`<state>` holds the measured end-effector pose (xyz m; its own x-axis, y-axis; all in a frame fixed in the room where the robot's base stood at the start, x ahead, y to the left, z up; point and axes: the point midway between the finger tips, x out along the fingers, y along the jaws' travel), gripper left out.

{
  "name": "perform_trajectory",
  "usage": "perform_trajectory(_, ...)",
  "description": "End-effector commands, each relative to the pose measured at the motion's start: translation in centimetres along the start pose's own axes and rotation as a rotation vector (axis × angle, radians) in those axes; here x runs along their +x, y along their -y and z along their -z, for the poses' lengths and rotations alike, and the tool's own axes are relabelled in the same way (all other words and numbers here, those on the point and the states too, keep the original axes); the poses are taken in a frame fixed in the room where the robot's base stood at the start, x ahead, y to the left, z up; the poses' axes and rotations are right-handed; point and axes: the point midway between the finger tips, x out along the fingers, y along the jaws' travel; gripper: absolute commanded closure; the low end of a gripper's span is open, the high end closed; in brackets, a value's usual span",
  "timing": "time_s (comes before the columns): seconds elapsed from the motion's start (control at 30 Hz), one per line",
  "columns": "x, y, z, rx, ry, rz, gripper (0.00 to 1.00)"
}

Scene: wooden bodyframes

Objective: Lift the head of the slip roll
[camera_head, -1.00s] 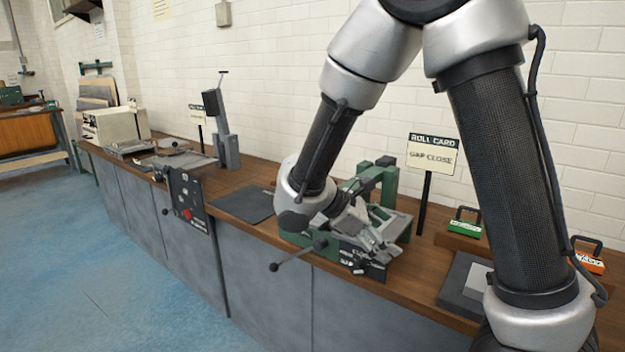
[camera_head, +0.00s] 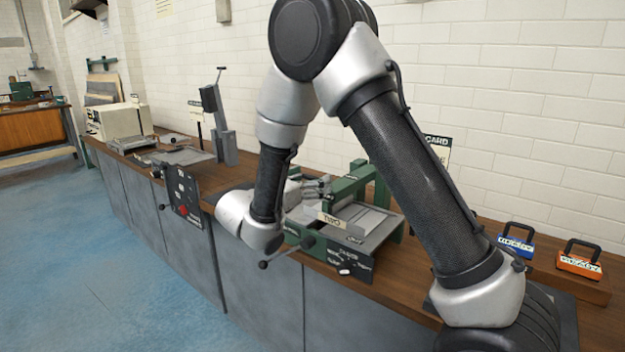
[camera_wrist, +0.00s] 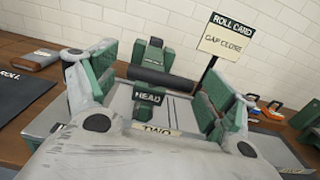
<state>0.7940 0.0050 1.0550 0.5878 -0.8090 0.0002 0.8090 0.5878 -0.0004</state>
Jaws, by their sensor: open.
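The slip roll (camera_head: 375,222) is a grey and green machine on the wooden bench, with a dark front panel. In the wrist view, a green block with a HEAD label (camera_wrist: 147,97) sits in front of a dark roller (camera_wrist: 160,79). A TWO label (camera_wrist: 160,131) lies nearer the camera. My gripper (camera_wrist: 162,92) is open and empty, its fingers spread on either side of the HEAD block. I cannot tell whether they touch anything. In the head view, my gripper (camera_head: 314,188) reaches over the machine's left side, and my arm hides part of the machine.
A ROLL CARD sign (camera_wrist: 228,37) reading GAP CLOSE stands behind the machine. Orange (camera_head: 582,262) and blue (camera_head: 515,243) handled blocks stand to its right. A dark mat (camera_wrist: 30,95) lies left of it. A white brick wall (camera_head: 520,130) closes off the back.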

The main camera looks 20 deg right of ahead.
Motion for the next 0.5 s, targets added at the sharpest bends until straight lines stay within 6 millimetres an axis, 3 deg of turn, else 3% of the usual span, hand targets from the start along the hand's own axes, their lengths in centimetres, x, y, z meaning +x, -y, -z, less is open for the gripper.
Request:
perform_trajectory(0.1, 0.92, 0.03, 0.00, 0.000, 0.000, 0.001, 0.16)
perform_trajectory(0.37, 1.09, 0.01, 0.01, 0.000, 0.000, 0.000, 0.16)
perform_trajectory(0.5, 1.08, 0.02, 0.02, 0.000, 0.000, 0.000, 0.38)
